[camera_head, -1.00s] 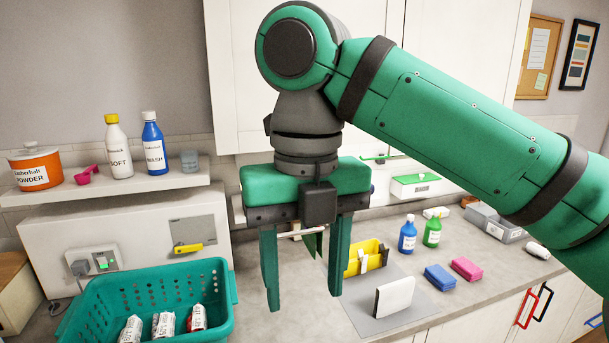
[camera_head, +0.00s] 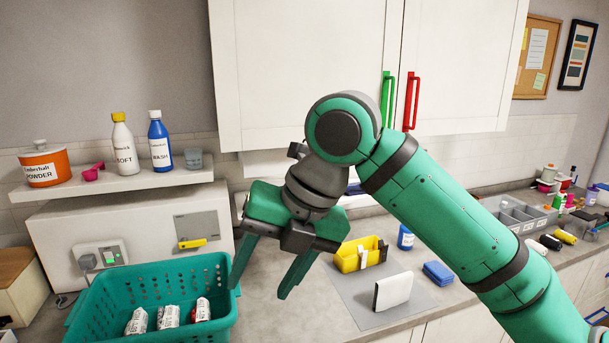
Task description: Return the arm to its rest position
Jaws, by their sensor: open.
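My green arm reaches in from the lower right and bends at a rounded joint in front of the white wall cupboard. My gripper (camera_head: 262,278) hangs below that joint, tilted, with its two green fingers apart and nothing between them. It is above the counter, to the right of the teal basket (camera_head: 85,309) and left of the yellow caddy (camera_head: 348,258). The arm hides part of the counter and the back wall.
Packets (camera_head: 168,317) lie in the basket. A shelf (camera_head: 120,182) holds bottles and an orange powder tub (camera_head: 44,166). A white block (camera_head: 393,291) stands on a grey mat (camera_head: 350,290). A blue block (camera_head: 438,273) lies nearby. The cupboard (camera_head: 300,70) is behind my arm.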

